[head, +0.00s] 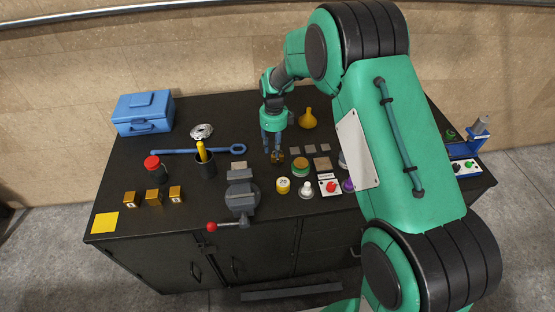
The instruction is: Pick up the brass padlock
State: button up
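A small brass-coloured thing with dark parts, which looks like the brass padlock (277,158), is on the black bench top right at my fingertips. My gripper (272,150) points down over the bench with its blue-grey fingers at this thing. The fingers cover part of it. At this size I cannot tell whether they are closed on it or only around it, or whether it touches the bench.
A yellow funnel (307,119), grey squares (309,149) and a green-and-brown round tin (300,167) are close on the right. A vise (241,197) stands in front, and a blue wrench (238,149) lies left. Gold cubes (153,197) and a blue toolbox (143,113) are farther left.

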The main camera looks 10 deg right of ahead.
jog(key=shift+f, duration=0.75)
jog(key=shift+c, duration=0.2)
grip_shut()
